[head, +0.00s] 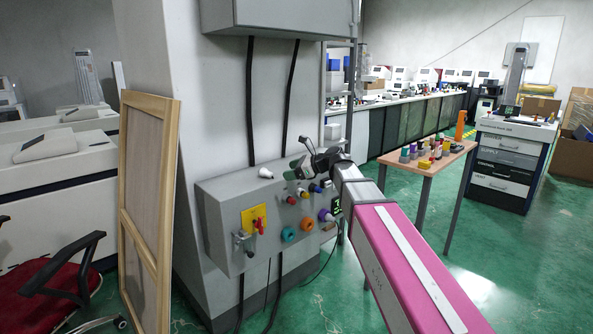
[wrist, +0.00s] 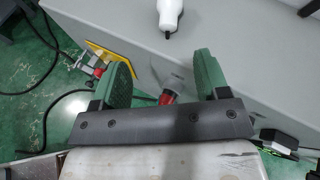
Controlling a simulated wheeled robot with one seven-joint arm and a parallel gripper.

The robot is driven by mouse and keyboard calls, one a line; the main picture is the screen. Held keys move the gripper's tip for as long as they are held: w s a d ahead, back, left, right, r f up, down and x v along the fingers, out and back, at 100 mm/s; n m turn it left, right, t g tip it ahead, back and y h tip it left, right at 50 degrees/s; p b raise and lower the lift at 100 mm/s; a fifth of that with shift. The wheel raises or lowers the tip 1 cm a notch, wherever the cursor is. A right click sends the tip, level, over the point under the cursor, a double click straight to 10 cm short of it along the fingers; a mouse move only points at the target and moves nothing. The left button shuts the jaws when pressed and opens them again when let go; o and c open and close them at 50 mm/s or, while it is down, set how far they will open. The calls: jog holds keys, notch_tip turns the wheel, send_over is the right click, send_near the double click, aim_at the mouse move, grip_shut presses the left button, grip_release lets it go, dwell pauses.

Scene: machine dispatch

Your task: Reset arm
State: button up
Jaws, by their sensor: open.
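My gripper (head: 296,168) is in front of the upper part of a grey wall-mounted control box (head: 215,222) in the head view. In the wrist view my gripper (wrist: 162,62) shows two green fingers spread apart with nothing held between them. A red connector (wrist: 168,97) shows behind the gap between the fingers, near the palm; I cannot tell how far below it lies. My arm comes in from the lower right of the head view, its pink link in front.
The box carries a yellow plate with a red switch (head: 254,220), coloured buttons, an orange ring (head: 288,235) and a white bulb-like part (head: 266,173). A wooden table (head: 440,163) with several small coloured items stands right. A wooden frame (head: 146,205) leans left. Green floor lies open between.

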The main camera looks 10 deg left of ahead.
jog(key=s+d+f+n+g+h, duration=0.1)
jog(key=s+d+f+n+h, duration=0.35)
jog(key=d+f, duration=0.6)
jog(key=s+d+f+n+h, duration=0.3)
jog(key=s+d+f+n, duration=0.3)
jog(key=f, duration=0.7)
jog(key=s+d+f+n+g+h, duration=0.1)
jog(key=s+d+f+n+h, duration=0.2)
jog(key=d, duration=0.5)
jog(key=s+d+f+n+g+h, duration=0.1)
jog(key=s+d+f+n+h, duration=0.2)
jog(key=s+d+f+n, duration=0.2)
jog(key=s+d+f, duration=0.3)
jog(key=shift+s+f, duration=0.15)
jog(key=shift+f, duration=0.1)
